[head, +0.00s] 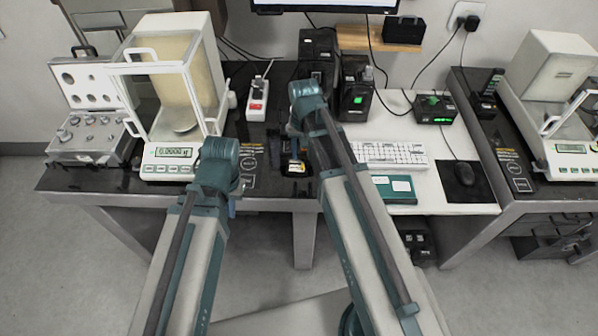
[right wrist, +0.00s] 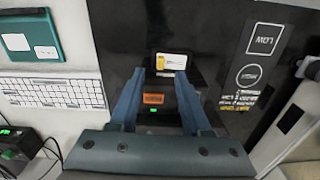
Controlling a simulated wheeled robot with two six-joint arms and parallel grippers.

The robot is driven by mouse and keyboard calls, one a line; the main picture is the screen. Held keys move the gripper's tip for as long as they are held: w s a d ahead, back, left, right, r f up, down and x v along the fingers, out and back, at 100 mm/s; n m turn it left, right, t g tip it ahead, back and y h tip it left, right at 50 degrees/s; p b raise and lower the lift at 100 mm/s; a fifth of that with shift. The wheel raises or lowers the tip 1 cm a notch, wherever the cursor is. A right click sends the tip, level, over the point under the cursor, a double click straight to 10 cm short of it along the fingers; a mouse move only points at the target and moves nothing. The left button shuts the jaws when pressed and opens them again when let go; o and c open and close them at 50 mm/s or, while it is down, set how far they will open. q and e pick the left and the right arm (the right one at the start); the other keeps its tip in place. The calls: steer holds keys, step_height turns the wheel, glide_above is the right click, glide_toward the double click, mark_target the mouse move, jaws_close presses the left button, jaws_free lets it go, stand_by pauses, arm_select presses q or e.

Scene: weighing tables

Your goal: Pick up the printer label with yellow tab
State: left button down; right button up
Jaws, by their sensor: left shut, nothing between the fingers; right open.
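The printer label is a small white slip with a yellow tab (right wrist: 171,62). In the right wrist view it lies at the upper middle, just beyond the fingertips, by a dark printer with an orange panel (right wrist: 153,98). It also shows small in the head view (head: 297,168), near the dark table's front edge. My right gripper (right wrist: 158,76) is open, with its fingers pointing at the label; I see no contact. My left gripper (head: 232,208) is mostly hidden behind its own wrist, low at the table's front edge, shut and empty.
An analytical balance (head: 168,172) stands left of my left arm. A white keyboard (head: 390,155) and a teal-and-white box (head: 393,189) lie right of my right arm. A power strip (head: 257,104) and black devices (head: 355,88) stand behind. Another balance (head: 570,148) is far right.

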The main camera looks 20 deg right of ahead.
mark_target(303, 166)
step_height(303, 166, down, 5)
steer(key=b, duration=0.5)
steer(key=shift+a+f, duration=0.1)
steer(key=shift+f, duration=0.05)
steer(key=shift+s, duration=0.1)
jaws_close()
